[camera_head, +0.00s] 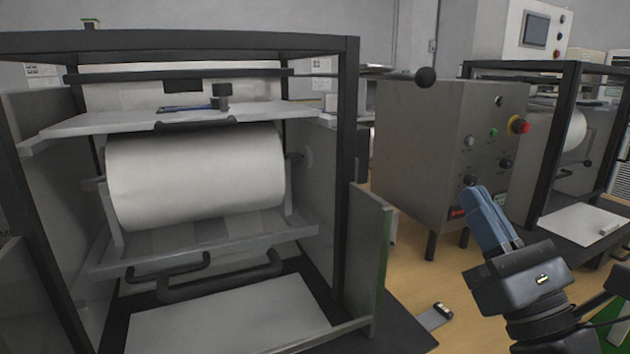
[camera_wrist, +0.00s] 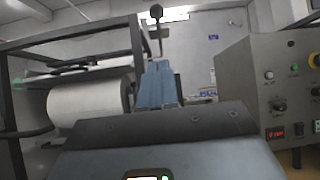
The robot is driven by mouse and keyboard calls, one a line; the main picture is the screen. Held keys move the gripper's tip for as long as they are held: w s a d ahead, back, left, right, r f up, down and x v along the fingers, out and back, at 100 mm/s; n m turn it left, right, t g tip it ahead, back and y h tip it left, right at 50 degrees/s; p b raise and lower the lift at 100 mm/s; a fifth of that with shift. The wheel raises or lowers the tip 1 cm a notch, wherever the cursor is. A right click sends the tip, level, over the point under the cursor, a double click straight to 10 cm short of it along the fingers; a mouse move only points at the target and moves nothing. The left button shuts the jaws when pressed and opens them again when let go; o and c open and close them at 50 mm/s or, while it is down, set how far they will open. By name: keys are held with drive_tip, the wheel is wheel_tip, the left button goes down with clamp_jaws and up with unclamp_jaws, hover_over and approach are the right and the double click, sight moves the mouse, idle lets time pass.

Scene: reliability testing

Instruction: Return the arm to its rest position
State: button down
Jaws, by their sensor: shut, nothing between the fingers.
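My gripper (camera_head: 490,222) shows at the lower right in the head view, its blue fingers together and pointing up and to the left. Nothing is held between them. In the wrist view the blue fingers (camera_wrist: 158,84) stand closed in the middle of the picture, with my dark gripper body below them. In the head view the gripper is in front of the grey control box (camera_head: 430,150) and to the right of the framed machine. No contact with either shows.
A black-framed machine (camera_head: 345,130) holds a large white roll (camera_head: 198,175) at the left. The control box has a red knob (camera_head: 518,125) and a black ball-ended lever (camera_head: 426,78). A small device (camera_head: 436,316) lies on the wooden table. A second framed machine (camera_head: 575,130) stands at the right.

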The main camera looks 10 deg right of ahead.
drive_tip(key=s+f+n+g+h, duration=0.3)
drive_tip(key=s+f+n, duration=0.45)
drive_tip(key=f, duration=0.35)
drive_tip(key=s+f+n+g+h, duration=0.3)
drive_tip(key=s+f+n, duration=0.4)
drive_tip(key=f, duration=0.4)
drive_tip(key=s+a+f+n+g, duration=0.1)
drive_tip(key=s+n+g, duration=0.3)
drive_tip(key=s+n, duration=1.4)
drive_tip(key=s, duration=0.3)
drive_tip(key=shift+s+a+f, duration=0.25)
drive_tip(key=shift+s+f, duration=0.15)
drive_tip(key=c, duration=1.9)
unclamp_jaws()
drive_tip(key=shift+n, duration=0.25)
